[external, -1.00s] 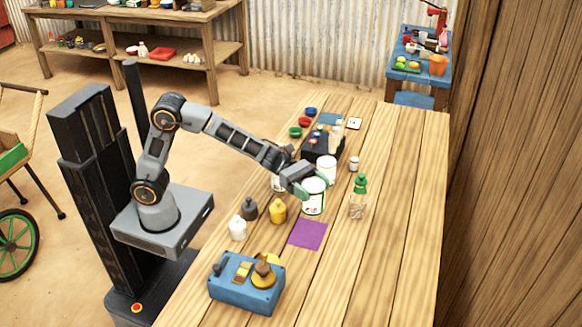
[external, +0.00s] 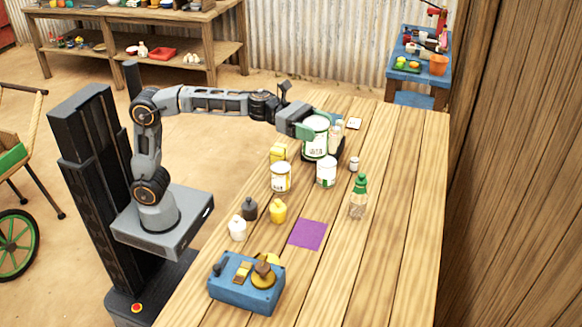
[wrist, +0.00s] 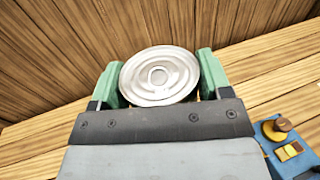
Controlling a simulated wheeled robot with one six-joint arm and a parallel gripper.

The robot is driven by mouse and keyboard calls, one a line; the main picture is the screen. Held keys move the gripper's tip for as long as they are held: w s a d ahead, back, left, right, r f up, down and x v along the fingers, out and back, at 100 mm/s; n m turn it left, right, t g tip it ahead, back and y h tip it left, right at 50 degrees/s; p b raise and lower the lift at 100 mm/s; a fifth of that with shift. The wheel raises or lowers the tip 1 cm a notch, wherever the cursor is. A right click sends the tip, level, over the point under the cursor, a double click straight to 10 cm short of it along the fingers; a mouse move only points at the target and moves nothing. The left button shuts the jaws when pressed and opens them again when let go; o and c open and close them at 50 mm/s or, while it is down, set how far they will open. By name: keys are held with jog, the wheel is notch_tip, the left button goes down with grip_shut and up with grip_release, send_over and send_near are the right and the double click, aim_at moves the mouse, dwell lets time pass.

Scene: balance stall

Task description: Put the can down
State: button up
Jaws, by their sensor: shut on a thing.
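A white can with a green label (external: 315,141) is in my gripper (external: 311,126), held up above the table toward its far part. In the wrist view the can's silver lid (wrist: 160,75) sits between the two green fingers of my gripper (wrist: 160,82), which are shut on it. The can looks roughly upright. Its underside hides part of what stands behind it on the table (external: 400,200).
Two other white cans stand below the held one, one at left (external: 281,178) and one at right (external: 326,173). A purple square (external: 307,234), a green-capped bottle (external: 358,197), small bottles (external: 278,211) and a blue balance box (external: 246,284) lie nearer. The right side of the table is clear.

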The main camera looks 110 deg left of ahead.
jog(key=s+a+n+g+y, duration=0.3)
jog(key=a+n+y, duration=0.3)
jog(key=n+y, duration=0.75)
jog(key=s+f+n+g+y+b, duration=0.15)
jog(key=s+n+g+y, duration=0.45)
jog(key=s+g+y, duration=0.6)
notch_tip(320, 180, down, 16)
jog(key=r+h, duration=0.1)
jog(key=h, duration=0.2)
jog(key=shift+t+y, duration=0.25)
jog(key=shift+t, duration=0.15)
jog(key=shift+w+a+f+p, duration=0.15)
jog(key=shift+w+a+f, duration=0.3)
jog(key=shift+w+f, duration=1.8)
jog(key=shift+w+a+f+p, duration=0.2)
jog(key=shift+w+a+f, duration=0.3)
jog(key=shift+w+f, duration=1.75)
jog(key=shift+w+a+f+p, duration=0.15)
jog(key=shift+w+a+f, duration=0.3)
jog(key=shift+w+f, duration=1.8)
jog(key=shift+s+f+b, duration=0.35)
jog(key=shift+f, duration=0.2)
